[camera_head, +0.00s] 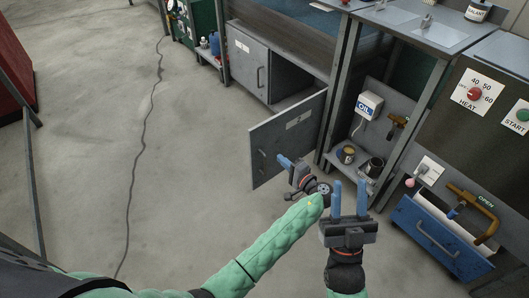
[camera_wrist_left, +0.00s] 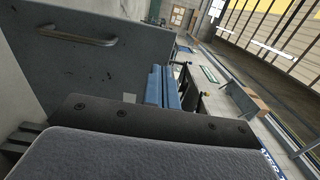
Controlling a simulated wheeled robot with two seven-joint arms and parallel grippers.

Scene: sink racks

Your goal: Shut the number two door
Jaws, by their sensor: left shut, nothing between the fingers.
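A grey cabinet door (camera_head: 280,140) with a pale label stands wide open, swung out from the low cabinet. I cannot read its number. In the left wrist view the door panel (camera_wrist_left: 120,68) fills the upper left, with a metal bar handle (camera_wrist_left: 77,36). My left gripper (camera_head: 283,160) is shut and empty, in front of the door's lower part; I cannot tell if it touches. Its blue fingers (camera_wrist_left: 164,88) lie together beside the panel in the left wrist view. My right gripper (camera_head: 348,197) is open and empty, its blue fingers apart, right of the door.
The cabinet's open compartment (camera_head: 288,82) is beside a shut labelled door (camera_head: 248,62). To the right are an oil box (camera_head: 368,105), cans on a low shelf, and a blue drawer (camera_head: 437,240) pulled open. The floor left of the door is clear, except for a cable (camera_head: 146,105).

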